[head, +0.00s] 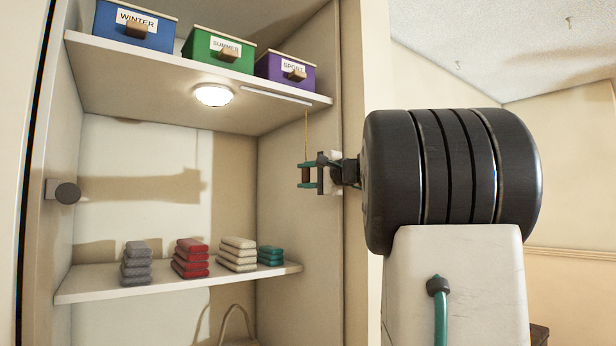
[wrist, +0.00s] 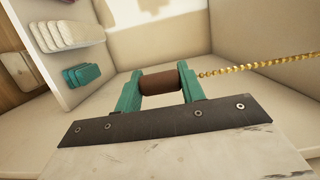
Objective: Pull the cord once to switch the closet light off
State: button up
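The closet light (head: 213,95) is a round white lamp under the top shelf, and it glows. A thin gold cord (head: 306,130) hangs from under that shelf at the right. In the wrist view the cord is a beaded gold chain (wrist: 255,66) running off to the right. A brown cylindrical pull knob (wrist: 160,82) is at its end. My gripper (head: 306,175) has green fingers, one above and one below the knob in the head view. The wrist view shows both fingers against the knob's two ends. The gripper is shut on it.
The top shelf (head: 110,70) holds blue, green and purple labelled boxes. The lower shelf (head: 85,288) holds grey, red, cream and teal folded stacks. A dark round knob (head: 67,193) sticks out at the left. The closet's right side panel (head: 353,60) is close beside my gripper.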

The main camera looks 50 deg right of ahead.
jog(key=shift+f, duration=0.8)
jog(key=shift+r, duration=0.8)
jog(key=o, duration=0.6)
jog(key=shift+s, duration=0.1)
jog(key=shift+s, duration=3.95)
jog(key=shift+f, duration=0.1)
